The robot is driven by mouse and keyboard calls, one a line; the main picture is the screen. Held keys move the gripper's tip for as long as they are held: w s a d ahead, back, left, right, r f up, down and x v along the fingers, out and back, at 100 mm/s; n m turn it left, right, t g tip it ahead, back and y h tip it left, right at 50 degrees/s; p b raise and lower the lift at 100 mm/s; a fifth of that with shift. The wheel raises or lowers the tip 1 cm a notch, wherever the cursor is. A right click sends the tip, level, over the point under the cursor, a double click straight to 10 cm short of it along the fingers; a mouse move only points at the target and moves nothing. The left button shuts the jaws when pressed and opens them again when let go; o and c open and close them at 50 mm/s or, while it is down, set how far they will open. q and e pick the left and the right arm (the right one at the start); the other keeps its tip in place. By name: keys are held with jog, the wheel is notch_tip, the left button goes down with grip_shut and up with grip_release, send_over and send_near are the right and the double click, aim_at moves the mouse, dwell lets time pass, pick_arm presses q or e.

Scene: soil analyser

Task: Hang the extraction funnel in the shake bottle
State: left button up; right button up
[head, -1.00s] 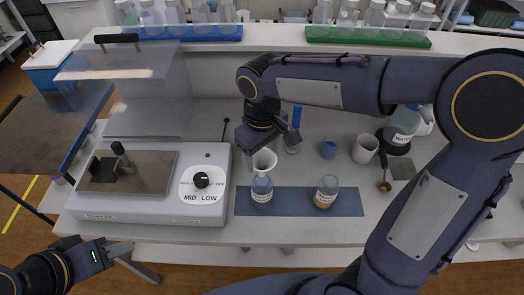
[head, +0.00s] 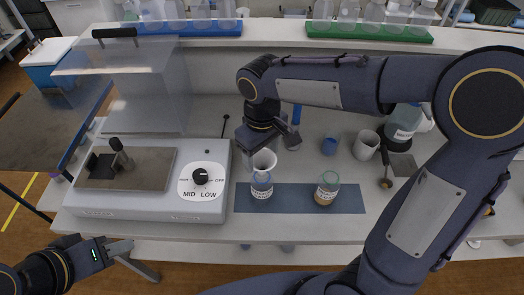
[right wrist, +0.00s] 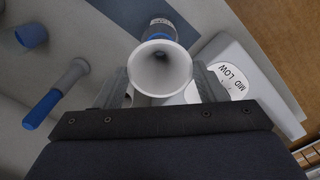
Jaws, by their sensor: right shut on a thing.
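The white extraction funnel (head: 264,161) is in my right gripper (head: 256,155), wide mouth up. In the right wrist view the funnel (right wrist: 160,68) sits between the two fingers (right wrist: 163,88). Below it, a labelled bottle with a blue neck ring (head: 262,189) stands upright on the blue mat (head: 290,199); its top also shows behind the funnel in the right wrist view (right wrist: 162,27). The funnel's lower end is hidden, so I cannot tell whether it is inside the neck. My left gripper (head: 135,259) is open and empty at the lower left, off the bench.
A second bottle with a green ring and brown contents (head: 327,189) stands to the right on the mat. The shaker with its dial (head: 201,177) is left of the mat. A blue cup (head: 330,145) and a grey-white mug (head: 366,145) stand behind.

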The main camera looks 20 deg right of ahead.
jog(key=shift+f+b, duration=0.55)
jog(key=shift+f, duration=0.35)
jog(key=o, duration=0.8)
